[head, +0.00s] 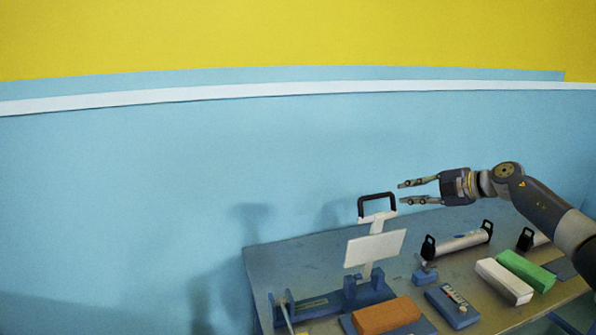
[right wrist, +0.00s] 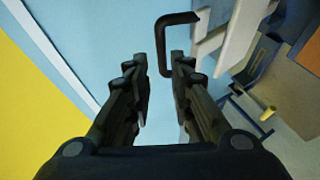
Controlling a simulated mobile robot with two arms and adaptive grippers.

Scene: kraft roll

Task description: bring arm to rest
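My right gripper (head: 405,192) is raised over the back of the table, with its fingers pointing left. It is open and nothing is between its fingers. In the right wrist view the gripper (right wrist: 157,70) shows two parted fingers with blue wall between them. A black handle (head: 377,197) on a white upright stand is just left of the fingertips in the head view. In the right wrist view the handle (right wrist: 163,45) appears just beyond the fingertips, and I cannot tell the exact gap. My left gripper is not in view.
The grey table (head: 300,262) holds a white plate (head: 375,248) on the stand, an orange block (head: 386,315), a blue device (head: 452,305), a white block (head: 503,281), a green block (head: 525,270) and a roll with black ends (head: 458,243). The blue wall (head: 150,200) stands behind.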

